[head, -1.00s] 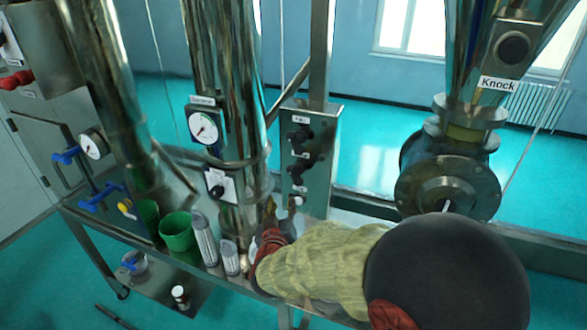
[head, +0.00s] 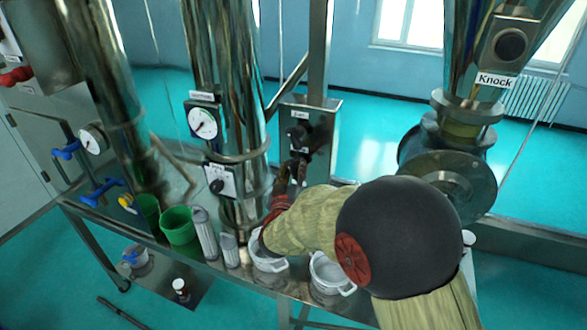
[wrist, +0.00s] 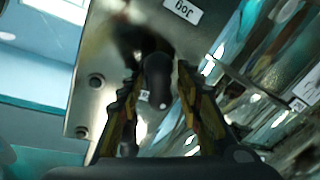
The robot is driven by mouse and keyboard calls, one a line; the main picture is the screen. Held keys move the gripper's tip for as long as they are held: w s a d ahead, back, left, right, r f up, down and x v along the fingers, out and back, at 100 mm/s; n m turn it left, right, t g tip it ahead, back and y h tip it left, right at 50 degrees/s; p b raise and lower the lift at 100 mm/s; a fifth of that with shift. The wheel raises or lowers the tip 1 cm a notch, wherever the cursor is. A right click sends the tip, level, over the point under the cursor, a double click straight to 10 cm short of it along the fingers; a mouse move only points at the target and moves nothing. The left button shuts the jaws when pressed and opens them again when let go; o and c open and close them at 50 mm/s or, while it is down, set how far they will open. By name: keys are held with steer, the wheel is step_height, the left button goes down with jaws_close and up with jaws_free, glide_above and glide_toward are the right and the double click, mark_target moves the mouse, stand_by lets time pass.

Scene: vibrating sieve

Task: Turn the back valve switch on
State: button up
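A steel switch panel (head: 322,112) with black rotary switches stands on the post behind the steel column. Its upper black switch (head: 299,133) shows in the head view; the lower part is partly hidden by my gripper. My gripper (head: 292,170) is in front of the panel's lower part. In the wrist view, a black knob (wrist: 157,78) lies between the fingertips of my gripper (wrist: 159,68), under a white label (wrist: 181,11) that appears upside down. The fingers are apart, with a visible gap on each side of the knob. I cannot tell how deep they reach around it.
A steel column with a round gauge (head: 203,123) and a small switch plate (head: 219,182) stands left of my gripper. Green cups (head: 179,228), clear cylinders (head: 205,235) and white pots (head: 329,277) stand on the bench below my arm. A funnel with a flange is to the right.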

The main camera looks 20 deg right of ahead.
steer(key=c, duration=0.3)
jaws_close()
stand_by(0.3)
